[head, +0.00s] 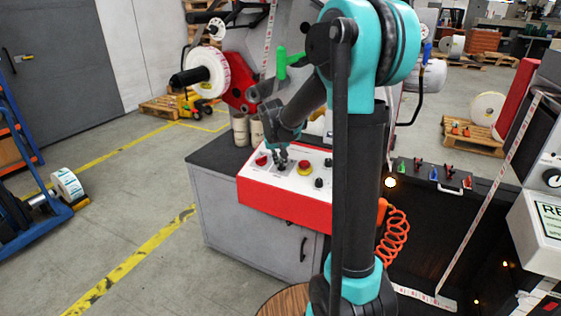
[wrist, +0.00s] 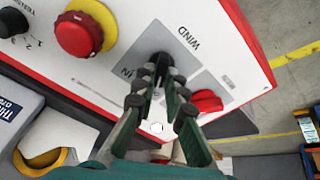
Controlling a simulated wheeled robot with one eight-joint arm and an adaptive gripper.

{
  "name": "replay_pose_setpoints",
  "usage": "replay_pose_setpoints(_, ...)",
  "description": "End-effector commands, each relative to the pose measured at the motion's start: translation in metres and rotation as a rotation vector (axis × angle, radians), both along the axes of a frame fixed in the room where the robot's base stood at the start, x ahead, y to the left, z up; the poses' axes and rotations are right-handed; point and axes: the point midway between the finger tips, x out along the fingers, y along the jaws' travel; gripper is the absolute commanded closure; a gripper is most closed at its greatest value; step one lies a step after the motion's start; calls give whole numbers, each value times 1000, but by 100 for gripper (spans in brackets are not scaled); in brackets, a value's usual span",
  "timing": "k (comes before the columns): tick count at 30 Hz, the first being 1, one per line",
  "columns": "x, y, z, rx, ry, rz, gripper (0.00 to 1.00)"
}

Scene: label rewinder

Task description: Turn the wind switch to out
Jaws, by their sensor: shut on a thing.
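The wind switch (wrist: 161,60) is a black knob on a grey label plate on the control panel, seen in the wrist view. The plate reads WIND, with IN beside the knob; any OUT marking is hidden or unreadable. My gripper (wrist: 158,80) is shut on the wind switch, its two fingers on either side of the knob. In the head view my gripper (head: 281,160) points down at the panel's white top and hides the switch. Which way the knob points cannot be told.
A red rotary switch (wrist: 207,101) sits close beside my fingers. A red emergency stop on a yellow base (wrist: 79,34) and a black tension knob (wrist: 12,22) share the panel. The red-fronted control box (head: 283,204) stands on a grey cabinet (head: 225,215). Cardboard cores (head: 241,130) stand behind it.

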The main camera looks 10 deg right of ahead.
Motion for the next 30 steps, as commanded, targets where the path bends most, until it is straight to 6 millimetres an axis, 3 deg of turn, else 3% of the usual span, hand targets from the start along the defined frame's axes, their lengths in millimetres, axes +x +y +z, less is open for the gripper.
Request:
replay_pose_setpoints(2, 0, 0, 0, 0, 1, 1, 100)
replay_pose_setpoints(3, 0, 0, 0, 0, 1, 1, 84)
replay_pose_setpoints(7, 0, 0, 0, 0, 0, 0, 68)
replay_pose_setpoints(20, -3, 2, 8, 0, 0, 0, 68)
replay_pose_setpoints(30, -27, 13, 66, 0, 0, 1, 68)
